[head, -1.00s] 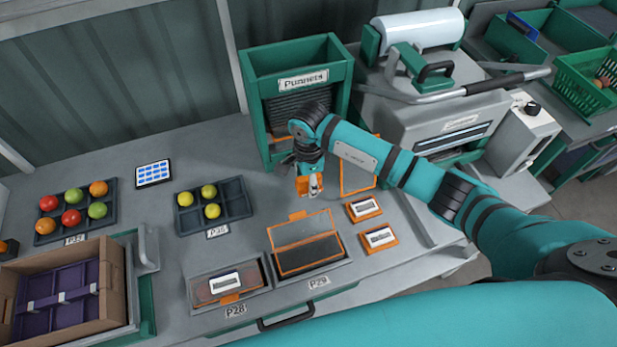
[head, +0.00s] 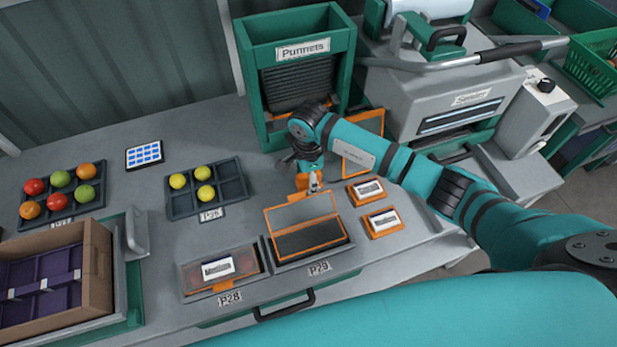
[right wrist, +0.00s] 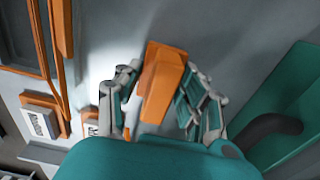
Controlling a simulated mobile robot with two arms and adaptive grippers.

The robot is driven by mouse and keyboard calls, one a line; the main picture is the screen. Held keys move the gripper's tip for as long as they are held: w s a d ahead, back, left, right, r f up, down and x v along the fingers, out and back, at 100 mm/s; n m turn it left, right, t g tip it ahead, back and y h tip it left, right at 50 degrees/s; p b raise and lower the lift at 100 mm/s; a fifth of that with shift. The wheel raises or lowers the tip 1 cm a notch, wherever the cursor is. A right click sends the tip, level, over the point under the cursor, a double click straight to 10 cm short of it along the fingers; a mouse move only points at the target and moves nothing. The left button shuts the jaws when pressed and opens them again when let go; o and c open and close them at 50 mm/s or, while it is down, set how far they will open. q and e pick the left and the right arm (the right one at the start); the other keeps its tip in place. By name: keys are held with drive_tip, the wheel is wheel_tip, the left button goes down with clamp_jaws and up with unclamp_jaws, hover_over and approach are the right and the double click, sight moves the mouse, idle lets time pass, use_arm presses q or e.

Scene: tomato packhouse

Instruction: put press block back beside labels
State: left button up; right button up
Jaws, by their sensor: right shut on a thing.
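My right gripper (head: 314,184) is shut on the orange press block (right wrist: 162,82). The block shows between the fingers in the right wrist view, and only a small part of it (head: 302,181) shows in the head view. The gripper is over the bench, behind the clear-lidded punnet at P29 and to the left of the labels. The labels are two small orange-framed stacks, a rear one (head: 367,190) and a front one (head: 382,220). Whether the block touches the bench I cannot tell. My left gripper is not in view.
An open punnet (head: 310,256) stands at P29, and a labelled closed punnet (head: 219,268) at P28. The green Punnets dispenser (head: 256,90) stands behind, the sealer (head: 450,90) to the right. Fruit trays and a cardboard box (head: 97,270) are at left.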

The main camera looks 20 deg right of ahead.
drive_tip(key=shift+f+b, duration=0.45)
drive_tip(key=shift+b, duration=0.05)
idle(0.6)
drive_tip(key=o, duration=1)
drive_tip(key=shift+c, duration=1.4)
drive_tip(key=shift+r, duration=0.15)
drive_tip(key=shift+r+p, duration=2.1)
drive_tip(key=shift+r, duration=1.3)
